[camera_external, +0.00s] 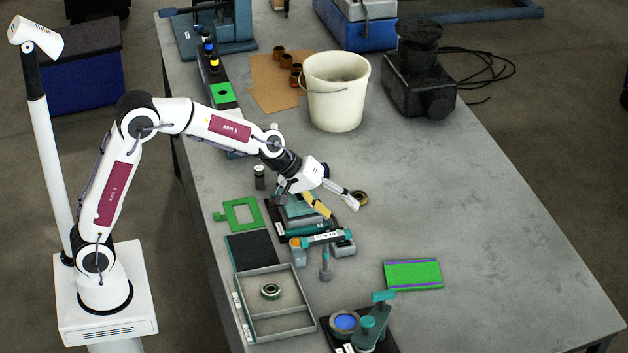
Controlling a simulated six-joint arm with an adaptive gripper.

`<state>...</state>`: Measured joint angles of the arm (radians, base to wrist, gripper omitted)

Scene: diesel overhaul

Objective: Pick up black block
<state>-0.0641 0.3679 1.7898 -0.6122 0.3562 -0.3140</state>
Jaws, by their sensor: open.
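No single object is plainly the black block. A flat black square piece (252,250) lies near the table's left edge, above the grey two-part tray. A small dark upright cylinder (260,178) stands left of my gripper. My gripper (340,208) is open, its fingers pointing down and right over the teal fixture (301,212) on a black base. I see nothing held between the fingers. The gripper partly hides the fixture, and the height of the fingertips above it is hard to tell.
The grey tray (300,297) holds a ring part. A green frame (240,214), a green plate (413,274) and a teal-and-black fixture (367,332) lie around. A white bucket (336,95) and a large black machine part (418,80) stand behind. The table's right side is clear.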

